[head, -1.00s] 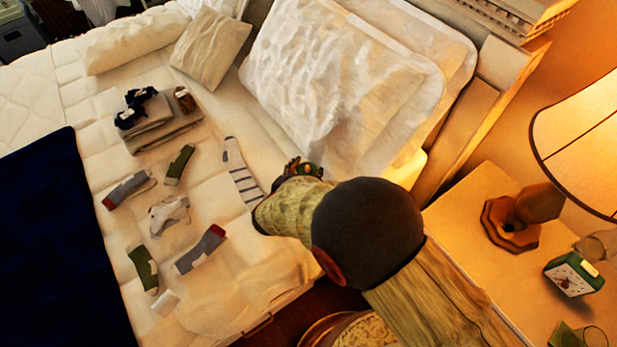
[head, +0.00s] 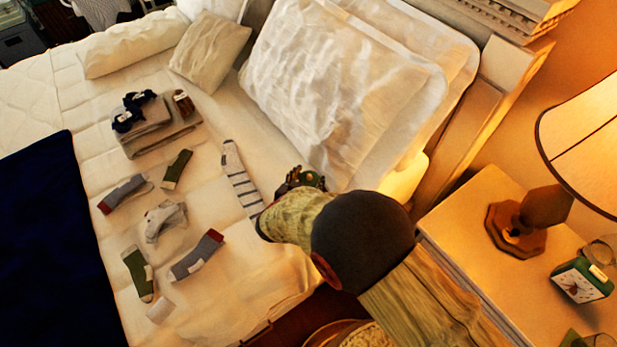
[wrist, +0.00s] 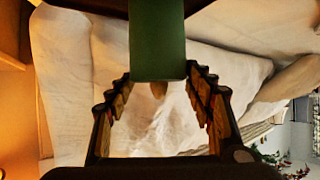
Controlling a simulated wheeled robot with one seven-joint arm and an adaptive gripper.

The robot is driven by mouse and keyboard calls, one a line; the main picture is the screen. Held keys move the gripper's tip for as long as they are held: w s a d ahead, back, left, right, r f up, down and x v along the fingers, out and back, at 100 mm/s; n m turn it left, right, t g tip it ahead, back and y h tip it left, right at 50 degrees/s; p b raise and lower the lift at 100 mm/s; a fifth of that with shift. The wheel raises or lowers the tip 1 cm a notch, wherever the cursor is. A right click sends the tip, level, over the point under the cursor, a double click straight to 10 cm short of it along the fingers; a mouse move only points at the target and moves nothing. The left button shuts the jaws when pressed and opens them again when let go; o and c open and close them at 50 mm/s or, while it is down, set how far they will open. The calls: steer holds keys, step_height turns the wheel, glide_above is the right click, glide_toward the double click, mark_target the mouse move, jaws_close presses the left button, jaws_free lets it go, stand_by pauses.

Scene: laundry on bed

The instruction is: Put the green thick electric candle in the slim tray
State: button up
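The green thick electric candle (wrist: 157,42) is between my fingertips in the wrist view, with a brownish flame tip showing below its edge. My gripper (wrist: 158,75) appears shut on it, a fingertip at each side. In the head view, my gripper (head: 300,182) is over the bed beside the large white pillow, and a bit of green shows at it. My arm hides part of the candle there. I cannot make out a slim tray in either view.
Several socks, such as a striped one (head: 240,178), lie on the bed (head: 235,265) near a folded grey blanket (head: 160,138). Large pillows (head: 345,90) stand at the headboard. At right, a nightstand (head: 480,205) holds a lamp (head: 520,228) and a green box (head: 582,279).

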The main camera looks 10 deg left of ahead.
steer(key=o, duration=0.3)
steer(key=shift+r, duration=0.2)
steer(key=shift+s+a+r, duration=0.1)
steer(key=shift+s+r, duration=0.1)
steer(key=shift+s, duration=0.1)
steer(key=p+v, duration=0.4)
steer(key=v, duration=0.7)
steer(key=shift+s, duration=0.15)
